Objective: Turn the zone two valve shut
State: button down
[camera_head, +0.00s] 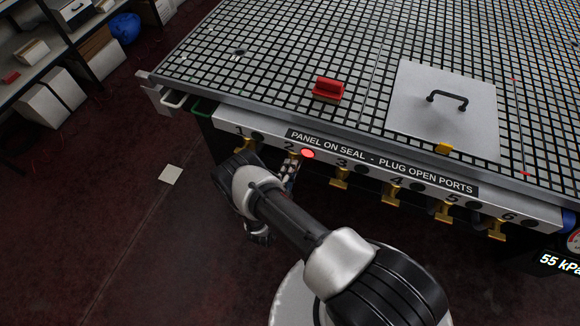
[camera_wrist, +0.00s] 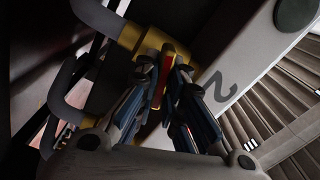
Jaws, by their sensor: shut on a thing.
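The zone two valve is a brass valve (camera_wrist: 130,37) under the panel's front rail, beside the printed number 2 in the wrist view. Its handle (camera_wrist: 166,60), yellow with a red stripe, lies between my fingers. My gripper (camera_wrist: 163,75) is shut on this handle. In the head view my gripper (camera_head: 290,170) is under the rail at the 2, and my wrist and fingers hide most of the valve. The handle's exact angle cannot be told. A red light (camera_head: 307,154) shows on the rail just right of the 2.
More brass valves, such as the zone three valve (camera_head: 340,177), hang along the rail (camera_head: 440,180) to the right. A red block (camera_head: 328,89) and a grey plate with a handle (camera_head: 415,115) lie on the grid table (camera_head: 300,50). A gauge display reads 55 kPa (camera_head: 562,264).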

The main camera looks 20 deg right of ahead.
jog(key=shift+f+m+p, duration=0.1)
jog(key=shift+m+p, duration=0.25)
jog(key=shift+m, duration=1.45)
jog(key=c, duration=1.7)
grip_release()
jog(key=v, duration=1.2)
